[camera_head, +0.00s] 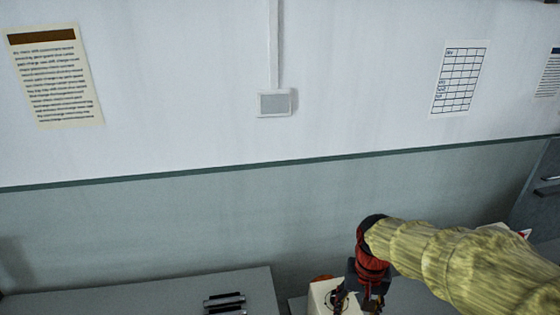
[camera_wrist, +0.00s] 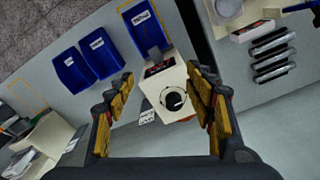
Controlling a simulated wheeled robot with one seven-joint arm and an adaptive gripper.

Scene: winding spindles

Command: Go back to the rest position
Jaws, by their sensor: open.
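My gripper (camera_head: 357,297) is at the lower right of the head view, at the end of my arm in a yellowish sleeve. In the wrist view my gripper (camera_wrist: 160,82) is open, its yellow-padded fingers wide apart, with nothing between them. The cream unit (camera_head: 318,294) also shows in the head view, partly hidden behind my gripper. I cannot tell the exact gap between them.
Blue labelled bins (camera_wrist: 73,71) lie on a grey surface at the upper left of the wrist view. Several dark bars (camera_wrist: 272,58) lie at the right. In the head view, a grey table (camera_head: 130,296) stands along the wall (camera_head: 180,235). The air left of my arm looks clear.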

